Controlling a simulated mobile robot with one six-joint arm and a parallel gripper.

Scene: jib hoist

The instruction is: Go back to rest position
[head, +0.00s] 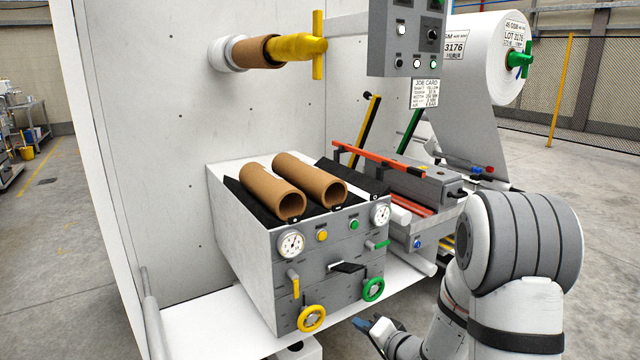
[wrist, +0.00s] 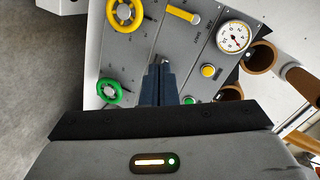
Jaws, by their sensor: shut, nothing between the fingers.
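My gripper (head: 367,324) shows at the bottom of the head view, in front of and below the grey control panel (head: 340,268). In the wrist view its dark fingers (wrist: 158,86) are together with nothing between them. The panel behind them carries a yellow handwheel (head: 312,318), a green handwheel (head: 373,289), a yellow lever (head: 295,284) and a green lever (head: 378,244). In the head view my gripper is apart from the handwheels. My forearm hides part of the floor at the lower right.
Two brown cardboard cores (head: 273,192) lie on top of the panel box. A brown core on a yellow-ended shaft (head: 297,47) sticks out of the white wall. A grey control box (head: 408,38) hangs above. A large white roll (head: 487,52) stands at the right. Open floor (head: 600,200) lies right.

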